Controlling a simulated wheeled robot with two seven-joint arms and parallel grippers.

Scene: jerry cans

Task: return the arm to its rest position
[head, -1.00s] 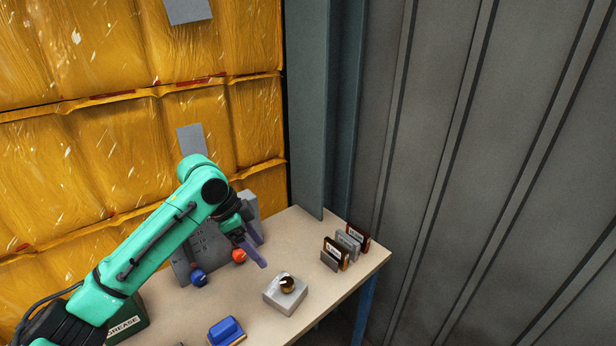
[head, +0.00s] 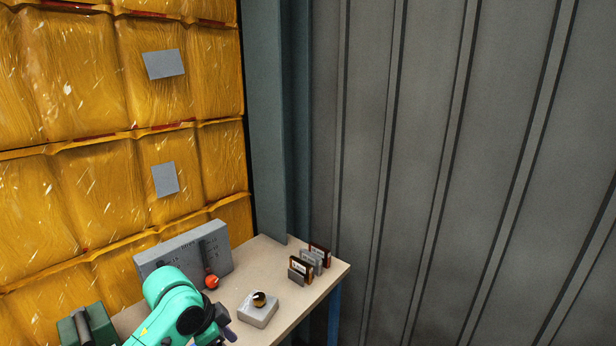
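My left arm is green and comes in at the bottom of the head view. Its gripper (head: 226,324) has purple fingers, partly hidden by the wrist, near the bottom edge. The two fingers show apart with nothing seen between them, so it looks open and empty. It is over the front part of the table (head: 262,262), in front of the grey panel and left of the grey box with a brass knob. My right gripper is not in view.
A grey panel (head: 184,250) with a red-ended lever (head: 211,281) stands at the table's back. A grey box (head: 258,313) with a brass knob sits right of my gripper. Several small upright cases (head: 310,262) stand at the right edge. A green can (head: 88,328) is at lower left.

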